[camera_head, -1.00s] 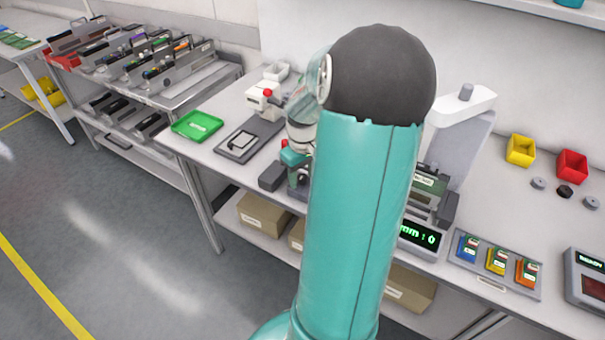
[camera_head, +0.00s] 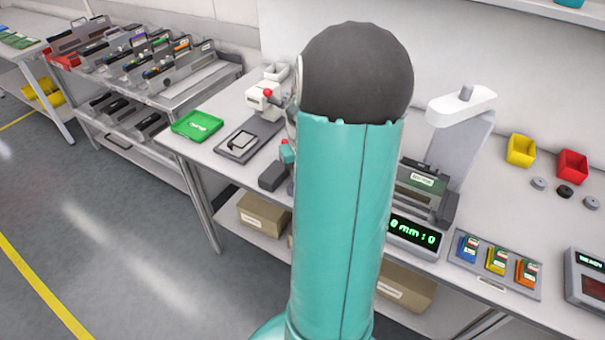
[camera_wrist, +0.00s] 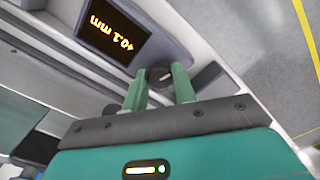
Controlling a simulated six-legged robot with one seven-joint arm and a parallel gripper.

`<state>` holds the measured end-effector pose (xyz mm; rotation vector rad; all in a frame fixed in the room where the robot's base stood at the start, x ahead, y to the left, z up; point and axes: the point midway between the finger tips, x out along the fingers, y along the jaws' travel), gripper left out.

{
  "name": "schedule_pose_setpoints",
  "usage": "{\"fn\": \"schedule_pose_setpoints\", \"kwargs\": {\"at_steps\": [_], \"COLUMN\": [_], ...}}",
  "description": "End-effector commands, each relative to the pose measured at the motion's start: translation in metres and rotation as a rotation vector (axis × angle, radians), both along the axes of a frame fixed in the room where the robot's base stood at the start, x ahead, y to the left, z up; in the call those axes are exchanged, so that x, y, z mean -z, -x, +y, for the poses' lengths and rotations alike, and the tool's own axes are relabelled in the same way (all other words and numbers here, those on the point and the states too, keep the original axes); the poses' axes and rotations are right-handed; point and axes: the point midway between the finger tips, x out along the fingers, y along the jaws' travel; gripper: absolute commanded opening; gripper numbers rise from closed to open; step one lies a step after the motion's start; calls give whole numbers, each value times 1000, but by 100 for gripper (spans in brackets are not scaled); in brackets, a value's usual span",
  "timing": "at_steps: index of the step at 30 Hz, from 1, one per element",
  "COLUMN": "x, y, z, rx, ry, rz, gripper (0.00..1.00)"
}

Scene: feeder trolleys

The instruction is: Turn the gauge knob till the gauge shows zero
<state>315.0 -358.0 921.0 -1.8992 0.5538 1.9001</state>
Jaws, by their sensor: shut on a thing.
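In the wrist view, the gauge knob (camera_wrist: 160,75), small, dark and round, sits between the tips of my two green fingers. My gripper (camera_wrist: 159,82) is shut on it. Next to it, the gauge display (camera_wrist: 114,33) shows orange digits upside down, reading about 0.1 mm with what looks like a plus sign. In the head view my teal arm hides the gripper, the knob and this orange display.
In the head view, a green-lit display (camera_head: 413,235) shows part of "mm : 0" on the bench. A tray of coloured cartridges (camera_head: 495,265) lies to its right. A yellow bin (camera_head: 520,150) and a red bin (camera_head: 571,166) stand farther back. A green tray (camera_head: 197,125) is at left.

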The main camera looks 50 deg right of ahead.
Motion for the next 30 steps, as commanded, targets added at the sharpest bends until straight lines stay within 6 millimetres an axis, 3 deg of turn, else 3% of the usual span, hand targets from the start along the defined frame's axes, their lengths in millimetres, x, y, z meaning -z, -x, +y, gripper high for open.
{"fn": "schedule_pose_setpoints", "kwargs": {"at_steps": [18,30], "x": [-1,-1], "y": [-1,-1], "z": [0,0], "rx": [548,718], "ry": [1,1], "rz": [-2,-2], "gripper": [4,4]}}
